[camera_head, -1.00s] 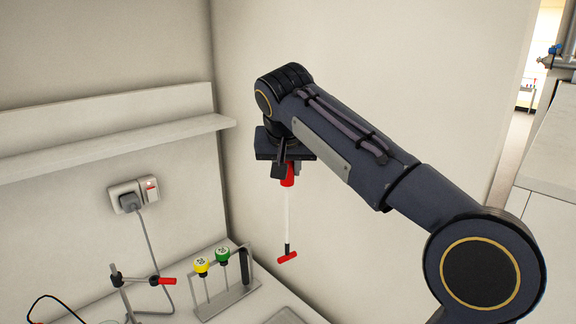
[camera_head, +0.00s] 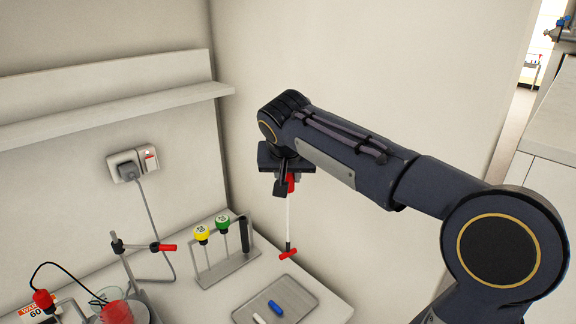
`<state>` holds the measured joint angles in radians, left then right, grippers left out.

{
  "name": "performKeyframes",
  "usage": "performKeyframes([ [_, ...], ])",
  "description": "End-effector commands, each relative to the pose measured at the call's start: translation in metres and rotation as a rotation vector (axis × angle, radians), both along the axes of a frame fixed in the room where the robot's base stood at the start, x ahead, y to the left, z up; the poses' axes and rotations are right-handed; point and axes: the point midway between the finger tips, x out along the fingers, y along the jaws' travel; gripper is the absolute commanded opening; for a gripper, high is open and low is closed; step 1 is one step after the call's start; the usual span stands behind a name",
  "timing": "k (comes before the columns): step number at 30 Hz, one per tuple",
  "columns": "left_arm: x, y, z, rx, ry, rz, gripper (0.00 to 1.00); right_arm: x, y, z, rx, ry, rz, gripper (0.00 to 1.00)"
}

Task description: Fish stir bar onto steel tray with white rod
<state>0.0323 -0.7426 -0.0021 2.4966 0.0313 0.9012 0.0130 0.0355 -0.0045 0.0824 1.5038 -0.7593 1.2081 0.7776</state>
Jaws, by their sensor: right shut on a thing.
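My right gripper (camera_head: 285,184) is shut on the red handle of a white rod (camera_head: 289,222), which hangs upright. A red stir bar (camera_head: 289,254) sits crosswise at the rod's dark lower tip, apart from the surfaces below. The steel tray (camera_head: 250,303) lies on the bench, below and slightly left of the rod in the picture. A blue bar (camera_head: 275,306) and a white bar (camera_head: 259,319) lie on the tray; the white one is cut by the frame edge. My left gripper is out of view.
A rack (camera_head: 226,268) with a yellow-topped (camera_head: 202,234) and a green-topped (camera_head: 222,223) rod stands behind the tray. At left are a clamp stand (camera_head: 134,276), a beaker with red contents (camera_head: 115,312) and a hot-labelled device (camera_head: 35,312). A wall shelf (camera_head: 120,110) runs above.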

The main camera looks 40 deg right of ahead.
Motion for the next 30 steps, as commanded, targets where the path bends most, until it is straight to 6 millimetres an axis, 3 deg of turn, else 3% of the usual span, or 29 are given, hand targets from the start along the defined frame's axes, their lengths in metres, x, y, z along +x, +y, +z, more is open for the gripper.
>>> performKeyframes([
  [1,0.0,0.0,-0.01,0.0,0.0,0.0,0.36,0.0,0.0,-0.011,0.0,-0.001,-0.001,0.0],
  [21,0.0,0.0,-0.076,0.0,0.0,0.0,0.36,0.0,0.0,-0.092,0.0,-0.001,0.001,0.0],
  [30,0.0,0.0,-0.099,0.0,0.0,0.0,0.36,0.0,0.0,-0.118,-0.001,-0.002,0.0,0.0],
])
